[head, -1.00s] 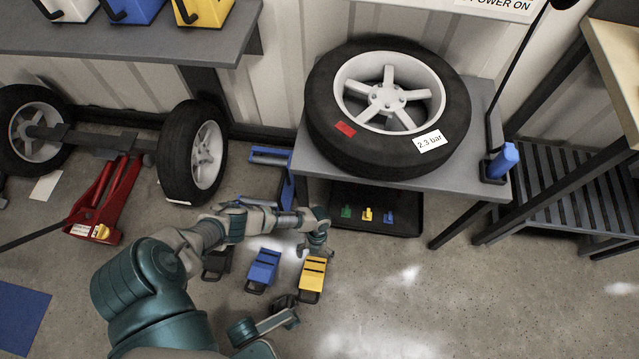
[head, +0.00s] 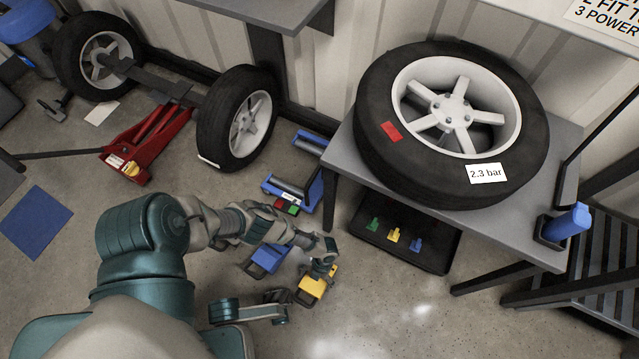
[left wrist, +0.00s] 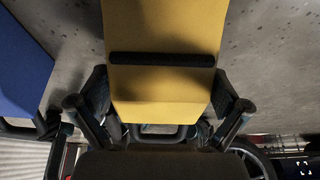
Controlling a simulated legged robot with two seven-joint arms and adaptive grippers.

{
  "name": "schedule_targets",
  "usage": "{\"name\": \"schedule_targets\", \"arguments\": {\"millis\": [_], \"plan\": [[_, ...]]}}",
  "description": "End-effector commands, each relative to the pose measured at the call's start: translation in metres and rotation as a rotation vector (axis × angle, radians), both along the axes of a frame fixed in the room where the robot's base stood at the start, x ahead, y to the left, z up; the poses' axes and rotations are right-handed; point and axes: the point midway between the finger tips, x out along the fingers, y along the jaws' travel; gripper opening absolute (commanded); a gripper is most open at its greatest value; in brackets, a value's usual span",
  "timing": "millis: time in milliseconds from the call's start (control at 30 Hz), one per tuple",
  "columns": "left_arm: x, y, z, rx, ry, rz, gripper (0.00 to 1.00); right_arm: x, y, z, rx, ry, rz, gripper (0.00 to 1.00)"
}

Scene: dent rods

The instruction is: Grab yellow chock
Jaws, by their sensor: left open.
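The yellow chock (head: 311,289) is on the concrete floor in the head view, with a dark handle at its near end. My left gripper (head: 323,267) is over its far end. In the left wrist view the yellow chock (left wrist: 166,35) fills the middle, with a black bar across it. The open fingers of my left gripper (left wrist: 160,104) stand on either side of it; the fingers look apart from its sides. Another arm end of mine, with a dark tip that seems to be my right gripper (head: 278,296), is left of the chock; its jaws are unclear.
A blue chock (head: 268,259) lies left of the yellow one, also in the left wrist view (left wrist: 22,65). A grey table (head: 345,160) bearing a wheel stands behind, over a black tray (head: 365,222). A red jack (head: 150,140) is far left.

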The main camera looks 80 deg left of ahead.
Motion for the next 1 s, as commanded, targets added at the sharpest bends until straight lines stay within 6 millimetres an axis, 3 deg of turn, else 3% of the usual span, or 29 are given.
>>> {"name": "schedule_targets", "arguments": {"millis": [133,367,733,1000], "plan": [[0.002,0.0,0.002,0.0,-0.003,0.0,0.97,-0.001,0.0,0.002,0.001,-0.002,0.0,0.4],[0.001,0.0,0.002,0.0,-0.002,0.001,0.4,0.003,0.0,-0.001,0.0,0.004,0.001,0.4],[0.003,-0.001,0.008,-0.002,-0.004,0.001,0.38,0.001,0.0,0.006,0.002,-0.007,0.001,0.4],[0.007,0.0,0.045,-0.001,-0.013,0.0,0.38,-0.007,-0.003,0.003,-0.001,0.059,-0.001,0.4]]}}
